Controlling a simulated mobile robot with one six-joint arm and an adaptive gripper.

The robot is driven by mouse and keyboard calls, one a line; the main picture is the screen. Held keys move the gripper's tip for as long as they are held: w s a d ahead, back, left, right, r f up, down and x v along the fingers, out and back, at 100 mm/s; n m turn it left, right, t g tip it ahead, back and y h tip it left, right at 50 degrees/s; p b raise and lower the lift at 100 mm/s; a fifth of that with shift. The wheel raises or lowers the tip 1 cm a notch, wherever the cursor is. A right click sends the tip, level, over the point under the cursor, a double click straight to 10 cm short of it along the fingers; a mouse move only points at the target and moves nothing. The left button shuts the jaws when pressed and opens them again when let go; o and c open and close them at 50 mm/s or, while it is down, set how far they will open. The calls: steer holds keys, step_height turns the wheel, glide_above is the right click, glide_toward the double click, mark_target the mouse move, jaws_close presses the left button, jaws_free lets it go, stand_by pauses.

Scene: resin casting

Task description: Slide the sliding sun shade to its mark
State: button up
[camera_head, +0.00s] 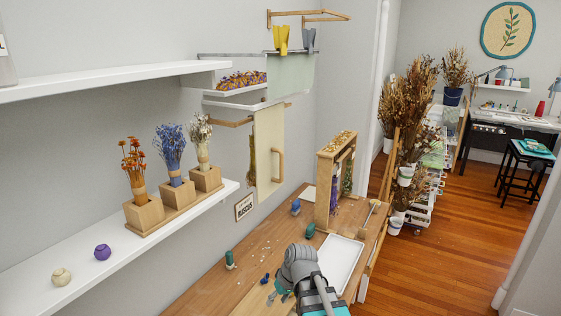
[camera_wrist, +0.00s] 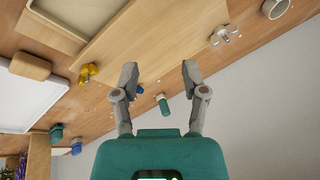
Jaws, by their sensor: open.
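The sliding sun shade appears to be the flat cream panel (camera_head: 268,135) with an upright wooden handle (camera_head: 279,166). It hangs against the wall at a wooden rail (camera_head: 230,122), above the back of the workbench. No mark for it can be made out. My gripper (camera_head: 277,291) is low over the workbench, well apart from the panel and nearer the camera. In the wrist view my gripper (camera_wrist: 159,73) has its two fingers spread wide with nothing between them. The panel cannot be picked out in the wrist view.
The workbench (camera_head: 213,288) holds a white tray (camera_head: 340,262), a wooden frame (camera_head: 325,185) and small bottles. A white shelf (camera_head: 70,280) with dried-flower blocks juts out at left. A pale green cloth (camera_head: 290,76) hangs above the panel. Floor (camera_head: 455,240) is open at right.

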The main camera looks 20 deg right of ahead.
steer(key=w+d+r+n+t+y+p, duration=0.1)
steer(key=w+r+n+t+y+p, duration=0.15)
steer(key=w+r, duration=0.45)
steer(key=n+t+y+p, duration=0.2)
steer(key=t+y+p, duration=0.2)
steer(key=t+p, duration=0.25)
glide_toward(281, 177)
steer(key=s+a+f, duration=0.5)
steer(key=s+a, duration=0.1)
steer(key=s, duration=0.1)
steer(key=w+d+r+t, duration=0.3)
steer(key=d+r+t, duration=0.1)
steer(key=d+r, duration=0.2)
steer(key=shift+w+d+r+p, duration=0.2)
steer(key=shift+d+p, duration=0.25)
steer(key=shift+d, duration=0.3)
steer(key=shift+a, duration=0.1)
steer(key=x, duration=1.3)
steer(key=shift+w+a+r, duration=0.1)
steer(key=shift+w+r, duration=0.05)
steer(key=shift+w, duration=0.2)
jaws_close()
